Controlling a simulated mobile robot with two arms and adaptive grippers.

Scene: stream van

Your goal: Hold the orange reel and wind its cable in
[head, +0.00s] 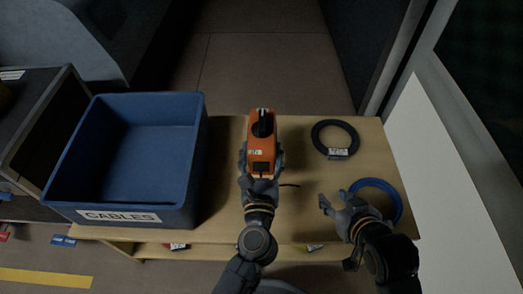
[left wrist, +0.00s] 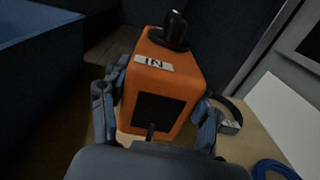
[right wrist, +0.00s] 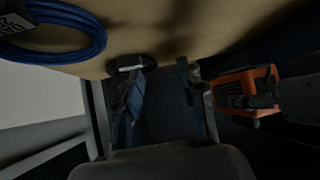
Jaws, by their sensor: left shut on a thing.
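The orange reel (head: 261,150) stands on the wooden table in the head view, with a black knob on a crank (head: 263,125) on top and a white label. My left gripper (head: 261,172) is shut on the reel, one finger on each side; the left wrist view shows the reel (left wrist: 160,85) between the fingers. A short dark cable end (head: 289,185) shows beside the reel's near right side. My right gripper (head: 335,202) is open and empty, right of the reel near the blue coil. In the right wrist view the reel (right wrist: 248,92) is beyond the fingers.
A blue bin (head: 125,212) labelled CABLES stands at the left of the table and looks empty. A black cable coil (head: 323,147) and a blue cable coil (head: 397,203) lie at the right of the table (head: 295,130). A white panel (head: 440,160) borders the right side.

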